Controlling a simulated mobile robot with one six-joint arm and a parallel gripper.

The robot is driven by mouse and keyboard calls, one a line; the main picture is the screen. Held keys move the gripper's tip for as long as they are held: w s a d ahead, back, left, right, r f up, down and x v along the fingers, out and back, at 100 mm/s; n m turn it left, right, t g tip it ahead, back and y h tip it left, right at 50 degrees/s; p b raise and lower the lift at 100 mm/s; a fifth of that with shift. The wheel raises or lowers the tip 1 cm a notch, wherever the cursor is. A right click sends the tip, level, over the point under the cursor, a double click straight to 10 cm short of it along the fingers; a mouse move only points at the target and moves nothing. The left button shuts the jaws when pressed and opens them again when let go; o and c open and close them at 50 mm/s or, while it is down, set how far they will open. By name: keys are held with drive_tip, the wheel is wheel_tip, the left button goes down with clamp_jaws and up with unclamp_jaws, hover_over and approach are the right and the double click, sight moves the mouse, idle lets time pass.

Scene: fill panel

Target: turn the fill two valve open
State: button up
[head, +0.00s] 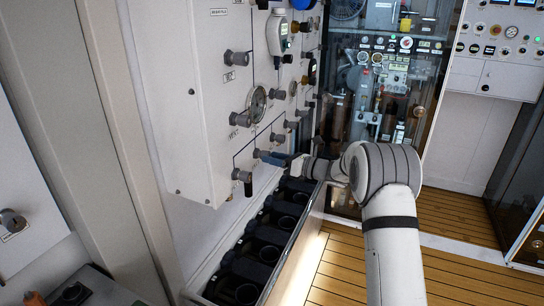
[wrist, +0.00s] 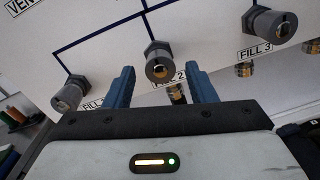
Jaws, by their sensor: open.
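The fill two valve (wrist: 160,63) is a grey knob with a brass-coloured centre in the wrist view, just above the label FILL 2. My gripper (wrist: 162,76) is open, with one blue finger on each side of the valve's lower part and label. I cannot tell whether the fingers touch the knob. In the head view my gripper (head: 273,158) reaches the lower part of the white panel (head: 165,90) from the right. There the fill two valve is hard to make out behind it.
The fill one knob (wrist: 68,94) is left of my gripper, and the fill 3 knob (wrist: 264,22) is at upper right. In the head view, a row of black holders (head: 250,262) runs below the panel. Open wooden floor (head: 330,265) lies to the right.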

drive_tip(key=shift+x, duration=0.85)
drive_tip(key=shift+c, duration=0.4)
